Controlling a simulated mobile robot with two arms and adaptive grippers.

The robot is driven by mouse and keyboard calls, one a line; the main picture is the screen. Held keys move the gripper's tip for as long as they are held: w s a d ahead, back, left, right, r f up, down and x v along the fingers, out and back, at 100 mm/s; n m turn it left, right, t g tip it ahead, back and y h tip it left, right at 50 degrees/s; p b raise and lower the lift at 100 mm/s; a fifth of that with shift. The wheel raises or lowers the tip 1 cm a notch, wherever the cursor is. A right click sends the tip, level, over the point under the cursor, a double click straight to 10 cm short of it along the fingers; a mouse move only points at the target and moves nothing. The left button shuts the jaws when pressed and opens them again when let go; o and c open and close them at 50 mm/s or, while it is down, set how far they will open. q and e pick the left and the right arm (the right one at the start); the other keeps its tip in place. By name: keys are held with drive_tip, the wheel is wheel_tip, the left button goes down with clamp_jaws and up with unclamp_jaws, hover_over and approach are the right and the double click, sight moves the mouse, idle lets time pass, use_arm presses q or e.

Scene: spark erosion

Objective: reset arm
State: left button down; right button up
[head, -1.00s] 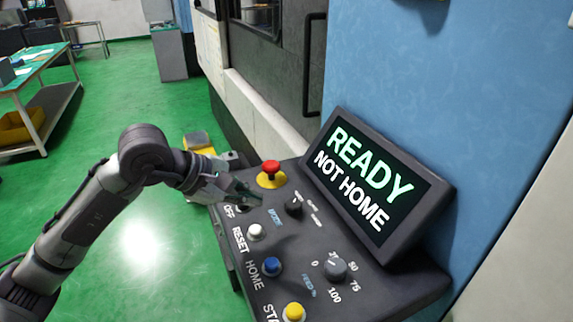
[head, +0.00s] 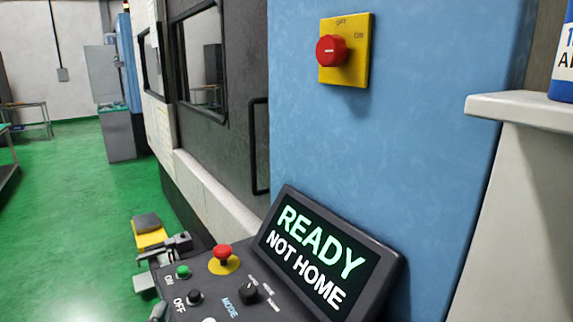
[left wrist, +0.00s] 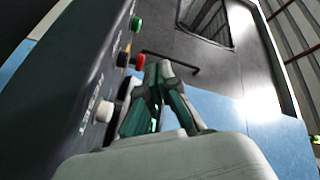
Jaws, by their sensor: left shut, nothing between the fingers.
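The tilted control panel (head: 212,284) carries a screen (head: 312,257) reading "READY NOT HOME". On it are a green ON button (head: 183,271), a black OFF button (head: 195,296), a red emergency stop (head: 222,252) and a black mode knob (head: 248,293). In the left wrist view, my left gripper (left wrist: 158,72) is shut and empty, its fingers pointing past the panel face. A white button (left wrist: 104,111) beside a RESET label stands left of the fingers. My right gripper is not in view.
A red rotary switch (head: 332,50) on a yellow plate is on the blue machine wall (head: 410,120). A dark door with a handle (head: 258,146) is behind the panel. A pale shelf (head: 530,108) juts in at right. Green floor (head: 70,200) is open at left.

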use_arm(q)
drive_tip(key=s+a+f+n+g, duration=0.1)
drive_tip(key=s+f+n+g, duration=0.65)
drive_tip(key=f, duration=0.85)
drive_tip(key=s+d+f+g+h, duration=0.15)
drive_tip(key=s+f+g, duration=0.25)
drive_tip(key=s, duration=0.4)
drive_tip(key=s+d+f+g, duration=0.2)
drive_tip(key=s+f+g, duration=0.15)
drive_tip(key=s, duration=0.35)
wheel_tip(320, 180, down, 25)
drive_tip(key=s+g, duration=0.1)
drive_tip(key=s+a+f+g, duration=0.1)
drive_tip(key=s+a+f, duration=0.2)
drive_tip(key=s+f, duration=1.4)
drive_tip(key=shift+s+a, duration=0.15)
drive_tip(key=shift+a, duration=0.05)
